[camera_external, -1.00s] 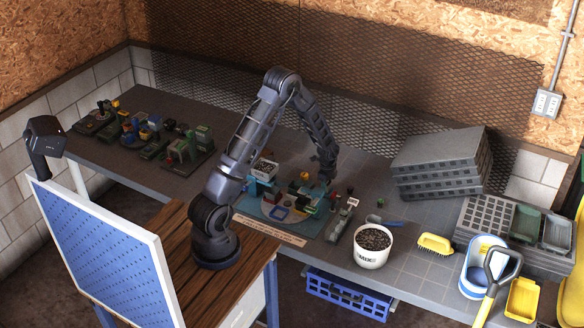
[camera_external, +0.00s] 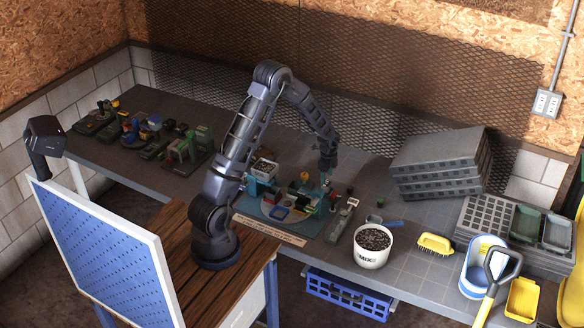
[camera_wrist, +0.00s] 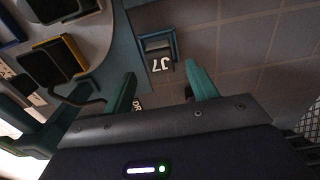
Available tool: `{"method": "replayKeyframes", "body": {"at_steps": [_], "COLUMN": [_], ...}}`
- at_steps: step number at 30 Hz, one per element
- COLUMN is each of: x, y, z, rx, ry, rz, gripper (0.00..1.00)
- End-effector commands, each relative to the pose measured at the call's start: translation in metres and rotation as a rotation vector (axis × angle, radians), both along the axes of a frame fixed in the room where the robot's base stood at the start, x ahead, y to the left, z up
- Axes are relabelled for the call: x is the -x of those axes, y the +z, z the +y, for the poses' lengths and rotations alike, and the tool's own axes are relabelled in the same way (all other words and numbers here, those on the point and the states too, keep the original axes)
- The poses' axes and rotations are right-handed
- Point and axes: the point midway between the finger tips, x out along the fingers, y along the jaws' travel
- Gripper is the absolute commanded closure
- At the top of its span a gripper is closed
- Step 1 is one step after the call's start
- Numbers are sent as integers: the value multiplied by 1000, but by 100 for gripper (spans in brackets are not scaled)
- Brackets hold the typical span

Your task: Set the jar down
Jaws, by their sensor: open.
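My gripper (camera_external: 327,182) is over the back right part of the blue-green station board (camera_external: 312,232). In the wrist view its two teal fingers (camera_wrist: 162,82) are spread apart, with nothing visibly held between them. A small square holder (camera_wrist: 158,42) labelled J7 shows beyond the fingertips, with a dark inside. No jar can be made out for certain. A small red-topped item (camera_external: 350,190) stands just right of the gripper in the external view, too small to identify. A dark object partly hidden by the right finger is also unclear.
A round tray with several small containers lies on the board. A white bucket of dark pellets (camera_external: 371,257), a yellow brush (camera_external: 435,243) and a stack of grey trays (camera_external: 440,165) stand to the right. The bench between gripper and stack is mostly clear.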

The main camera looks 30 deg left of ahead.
Motion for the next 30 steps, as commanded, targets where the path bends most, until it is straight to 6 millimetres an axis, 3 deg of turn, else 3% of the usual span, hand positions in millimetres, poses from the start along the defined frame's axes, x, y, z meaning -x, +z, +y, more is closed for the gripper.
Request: {"method": "replayKeyframes", "body": {"at_steps": [6, 17, 23, 30], "x": [-1, 4, 25, 65], "y": [37, 74, 133, 204], "z": [0, 7, 31, 64], "rx": [1, -1, 0, 10], "ry": [0, 38, 184, 394], "rz": [-2, -13, -56, -110], "gripper": [42, 42, 42, 42]}}
